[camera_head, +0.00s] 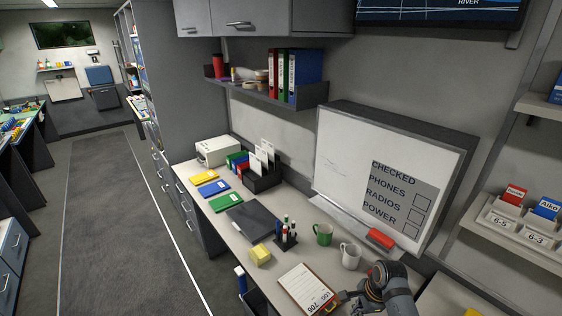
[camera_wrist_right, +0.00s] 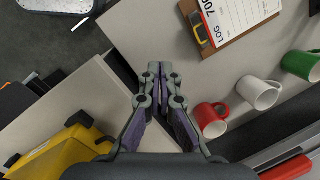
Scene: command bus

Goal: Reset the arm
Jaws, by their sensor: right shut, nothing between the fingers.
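My right arm comes in at the bottom right of the head view, over the desk (camera_head: 262,238) beside the clipboard. Its gripper tips are hard to make out there. In the right wrist view my right gripper (camera_wrist_right: 160,68) is shut, its fingertips together with nothing between them. It is above a gap at the desk edge, left of a red mug (camera_wrist_right: 209,121) and apart from it. My left gripper is not in view.
A LOG clipboard (camera_head: 306,288), a white mug (camera_head: 350,256), a green mug (camera_head: 323,234) and a pen holder (camera_head: 286,236) stand near the right arm. A whiteboard (camera_head: 345,160) leans behind. A yellow case (camera_wrist_right: 62,150) is at the wrist view's lower left.

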